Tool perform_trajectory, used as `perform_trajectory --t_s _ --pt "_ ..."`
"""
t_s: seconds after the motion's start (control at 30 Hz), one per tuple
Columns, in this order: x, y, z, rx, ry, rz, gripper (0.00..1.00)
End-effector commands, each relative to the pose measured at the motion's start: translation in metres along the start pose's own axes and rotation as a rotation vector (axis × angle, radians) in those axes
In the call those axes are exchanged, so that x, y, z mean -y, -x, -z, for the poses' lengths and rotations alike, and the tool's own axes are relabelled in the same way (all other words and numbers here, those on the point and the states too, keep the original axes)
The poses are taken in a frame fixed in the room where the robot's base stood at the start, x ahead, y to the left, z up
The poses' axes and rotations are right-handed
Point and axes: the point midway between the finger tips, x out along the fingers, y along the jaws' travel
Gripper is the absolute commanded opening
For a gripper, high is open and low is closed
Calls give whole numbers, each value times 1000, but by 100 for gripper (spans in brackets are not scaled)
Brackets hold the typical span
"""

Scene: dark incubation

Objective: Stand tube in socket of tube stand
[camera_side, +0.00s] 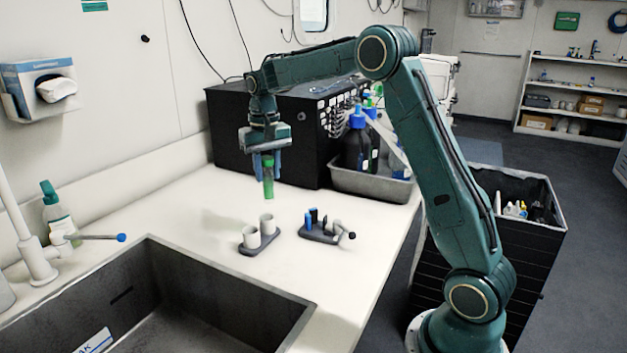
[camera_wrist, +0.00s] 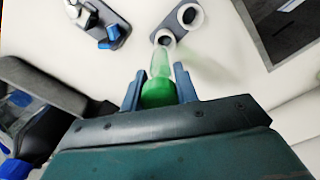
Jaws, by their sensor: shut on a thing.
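My gripper (camera_side: 267,163) is shut on a green-capped tube (camera_side: 268,187) and holds it upright above the white counter. In the wrist view the tube (camera_wrist: 160,80) sits between the two blue fingers of my gripper (camera_wrist: 160,90). The tube stand (camera_side: 258,248) has a dark base with two light, open-topped sockets and stands on the counter below the tube. The stand also shows in the wrist view (camera_wrist: 177,27), with its sockets beyond the tube's tip. The tube is apart from the stand.
A small dark rack (camera_side: 325,234) with blue and white items stands right of the stand. A sink (camera_side: 160,300) opens in front. A black box (camera_side: 270,125) and a grey tray (camera_side: 372,185) with bottles are behind.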

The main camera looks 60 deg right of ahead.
Motion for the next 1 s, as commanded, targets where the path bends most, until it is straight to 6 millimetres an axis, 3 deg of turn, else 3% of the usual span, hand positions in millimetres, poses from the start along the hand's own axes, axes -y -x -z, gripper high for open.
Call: perform_trajectory --t_s 0.2,0.53,1.0 --pt "10 -11 2 -1 71 0 0" --pt "10 -15 2 0 70 0 0" --pt "10 -37 1 1 69 0 0"
